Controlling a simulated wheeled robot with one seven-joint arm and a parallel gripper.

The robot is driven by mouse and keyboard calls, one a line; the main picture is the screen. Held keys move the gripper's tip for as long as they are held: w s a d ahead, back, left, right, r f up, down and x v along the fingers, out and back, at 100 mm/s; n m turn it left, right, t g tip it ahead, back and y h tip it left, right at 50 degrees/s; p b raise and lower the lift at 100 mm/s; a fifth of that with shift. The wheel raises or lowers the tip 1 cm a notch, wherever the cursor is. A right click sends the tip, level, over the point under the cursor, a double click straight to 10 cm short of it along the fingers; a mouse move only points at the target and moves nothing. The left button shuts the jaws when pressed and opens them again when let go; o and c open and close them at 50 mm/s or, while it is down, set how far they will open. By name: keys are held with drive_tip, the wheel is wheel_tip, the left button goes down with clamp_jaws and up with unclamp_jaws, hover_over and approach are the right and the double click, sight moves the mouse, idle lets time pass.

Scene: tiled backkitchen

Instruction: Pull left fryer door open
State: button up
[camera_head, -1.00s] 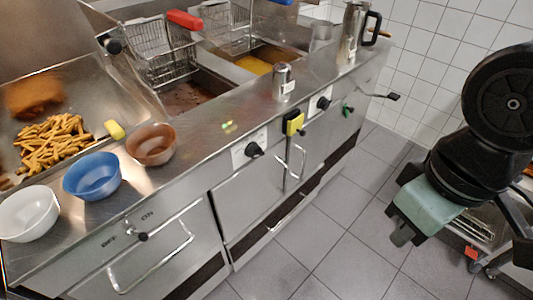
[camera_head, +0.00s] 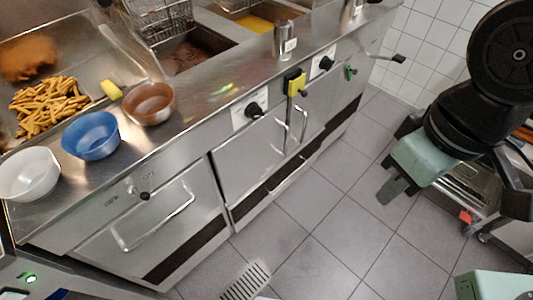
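The left fryer door (camera_head: 245,158) is a steel panel under the counter, below a black knob. Its vertical bar handle (camera_head: 285,136) is on its right side, and the door looks shut. The right fryer door (camera_head: 320,104) is beside it, with its own handle (camera_head: 303,124) close to the left one. My gripper (camera_head: 393,192) hangs over the floor to the right, clearly apart from both handles. It is seen from the side and small, so I cannot tell whether its fingers are open. Nothing shows in it.
A cabinet front with a slanted handle (camera_head: 155,222) is left of the fryer. White (camera_head: 28,176), blue (camera_head: 91,137) and brown (camera_head: 149,103) bowls stand on the counter. A wheeled trolley (camera_head: 470,190) is behind my arm. The tiled floor before the doors is clear.

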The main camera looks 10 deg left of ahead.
drive_tip(key=w+a+f+n+t+y+b, duration=0.1)
drive_tip(key=w+a+f+t+y+b, duration=0.2)
drive_tip(key=w+f+b, duration=0.85)
drive_tip(key=w+a+f+t+y+b, duration=0.3)
drive_tip(key=w+f+b, duration=0.45)
drive_tip(key=f, duration=0.65)
drive_tip(key=t+y+b, duration=0.5)
drive_tip(key=t+b, duration=0.2)
drive_tip(key=b, duration=1.4)
hover_over(286, 154)
drive_tip(key=f, duration=1.2)
drive_tip(key=shift+w+a+f, duration=0.1)
drive_tip(key=shift+w+f, duration=0.2)
clamp_jaws()
